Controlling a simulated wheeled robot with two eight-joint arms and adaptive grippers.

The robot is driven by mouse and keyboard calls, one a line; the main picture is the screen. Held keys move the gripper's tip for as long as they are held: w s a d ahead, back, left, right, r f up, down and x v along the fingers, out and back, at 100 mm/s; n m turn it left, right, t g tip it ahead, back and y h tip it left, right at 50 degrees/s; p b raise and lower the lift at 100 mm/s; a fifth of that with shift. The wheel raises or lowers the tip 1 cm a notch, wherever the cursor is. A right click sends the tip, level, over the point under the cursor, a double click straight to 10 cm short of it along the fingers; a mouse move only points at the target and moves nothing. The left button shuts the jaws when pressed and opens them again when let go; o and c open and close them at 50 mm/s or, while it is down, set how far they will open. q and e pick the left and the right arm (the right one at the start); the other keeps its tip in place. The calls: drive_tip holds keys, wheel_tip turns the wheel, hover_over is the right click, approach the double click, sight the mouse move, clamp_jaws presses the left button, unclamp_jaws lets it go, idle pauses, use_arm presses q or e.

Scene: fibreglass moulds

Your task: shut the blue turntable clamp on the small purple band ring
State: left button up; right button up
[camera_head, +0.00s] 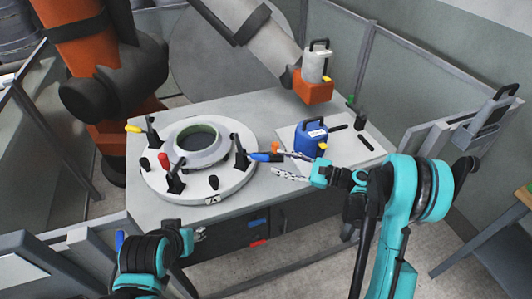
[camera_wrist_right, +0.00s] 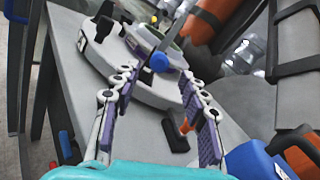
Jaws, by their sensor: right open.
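The round white turntable (camera_head: 150,183) stands on the grey table. A grey ring with a dark green inside (camera_head: 198,143) sits at its middle; I cannot make out a purple band in the head view. The blue clamp handle (camera_head: 262,157) sticks outward from its black post at the turntable's right edge. In the right wrist view its blue end (camera_wrist_right: 159,62) shows just beyond and between the fingertips. My right gripper (camera_head: 281,165) is open, with its fingers close to the handle's outer end. My left gripper (camera_head: 195,234) is low at the table's front; its fingers are unclear.
Other clamps with yellow (camera_head: 134,128), red (camera_head: 165,160) and black handles stand around the turntable. A blue jug (camera_head: 311,141) stands on a white board (camera_head: 370,158) just behind my right gripper. An orange robot arm (camera_head: 90,45) stands behind left.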

sight(269, 159)
drive_tip(key=b+x, duration=0.1)
drive_tip(key=x, duration=0.5)
drive_tip(key=shift+a+b, duration=0.25)
drive_tip(key=shift+b, duration=0.1)
drive_tip(key=shift+w+a, duration=0.25)
drive_tip(key=shift+a, duration=0.3)
clamp_jaws()
